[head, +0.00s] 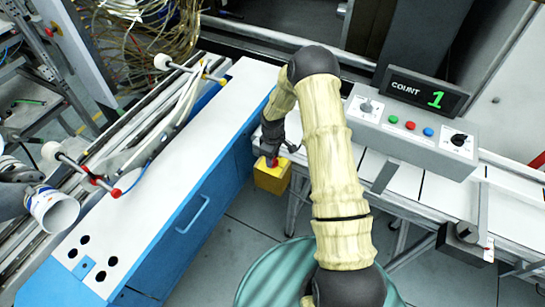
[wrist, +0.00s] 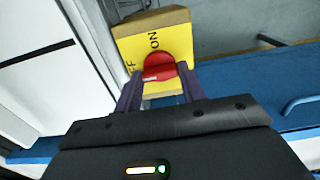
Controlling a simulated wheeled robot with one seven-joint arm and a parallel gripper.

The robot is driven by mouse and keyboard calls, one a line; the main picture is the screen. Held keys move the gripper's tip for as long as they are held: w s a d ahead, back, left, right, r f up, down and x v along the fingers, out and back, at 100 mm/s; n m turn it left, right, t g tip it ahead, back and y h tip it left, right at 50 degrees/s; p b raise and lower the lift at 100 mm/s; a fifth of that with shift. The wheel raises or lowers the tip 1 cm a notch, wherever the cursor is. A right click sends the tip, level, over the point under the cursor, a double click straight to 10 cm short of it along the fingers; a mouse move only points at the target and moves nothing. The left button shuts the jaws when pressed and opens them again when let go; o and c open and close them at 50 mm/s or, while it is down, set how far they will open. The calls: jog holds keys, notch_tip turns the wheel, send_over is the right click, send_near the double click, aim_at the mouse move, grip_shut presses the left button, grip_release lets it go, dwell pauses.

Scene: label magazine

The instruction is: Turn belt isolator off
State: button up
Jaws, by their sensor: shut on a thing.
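My gripper (wrist: 160,82) is shut on the knob, with one dark finger on each side. In the head view my gripper (head: 271,152) reaches down over the box and hides most of the knob.
A grey control box (head: 410,135) with a COUNT display (head: 424,92) reading 1, coloured buttons and dials stands on the right conveyor. The blue-and-white bench (head: 185,180) lies left. A white roll (head: 54,210) sits at the far left. Grey floor shows between bench and conveyor.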

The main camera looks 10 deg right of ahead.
jog(key=o, duration=1)
jog(key=shift+r, duration=0.15)
notch_tip(320, 180, up, 17)
jog(key=b, duration=0.2)
jog(key=shift+r+b, duration=0.1)
jog(key=shift+b, duration=0.25)
jog(key=s+r+m+t, duration=0.1)
jog(key=s+r+m, duration=0.1)
jog(key=s, duration=0.5)
jog(key=s+r+m, duration=0.2)
jog(key=s+m, duration=0.2)
jog(key=s, duration=0.4)
jog(key=s+r+m+t, duration=0.1)
jog(key=s+r+m, duration=0.2)
jog(key=s, duration=0.5)
jog(key=shift+d+m+t, duration=0.25)
jog(key=shift+m+t, duration=0.05)
jog(key=shift+m, duration=0.2)
